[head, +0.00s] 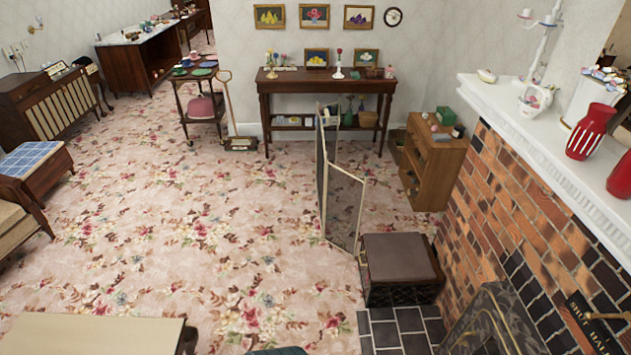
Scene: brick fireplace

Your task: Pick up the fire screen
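The fire screen (343,205) stands upright on the floral carpet, right of the middle of the head view. It has thin cream-framed panels with dark mesh, set at an angle to each other. One panel is seen almost edge-on, and another faces more toward me. Its lower right end stands close to a brown-topped box seat (400,258); I cannot tell whether they touch. Neither of my grippers shows in this view, and nothing is seen holding the screen.
The brick fireplace (505,205) with its white mantel runs along the right, with a dark tiled hearth (400,328) at its foot. A small wooden cabinet (432,165) stands behind the screen. A pale table (95,335) is at the lower left. Open carpet lies left of the screen.

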